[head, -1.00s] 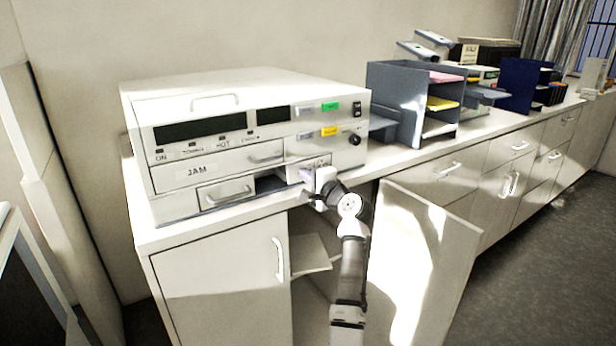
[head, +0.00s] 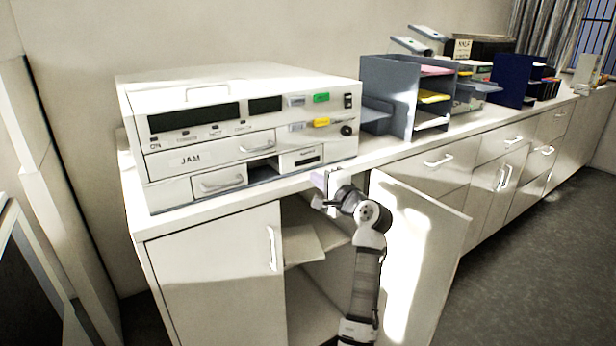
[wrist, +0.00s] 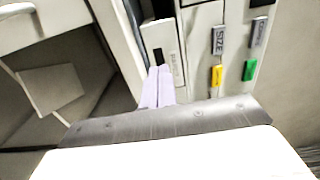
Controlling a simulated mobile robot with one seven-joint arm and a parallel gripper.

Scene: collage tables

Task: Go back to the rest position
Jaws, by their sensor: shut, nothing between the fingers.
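My gripper (head: 322,182) is in front of the lower right part of the white copier-like machine (head: 215,182), near the counter's front edge. In the wrist view its two pale lilac fingers (wrist: 158,86) are together with nothing between them. The fingers point toward the machine's small panel with a dark slot, and a gap shows between them and it in the head view. My arm rises from the bottom of the head view, in front of the open cabinet.
An open cabinet door (head: 412,262) stands right of my arm. The cabinet holds a shelf (head: 303,245). A grey paper organiser (head: 386,78) with coloured sheets stands on the counter to the right. The floor (head: 530,250) at the right is clear.

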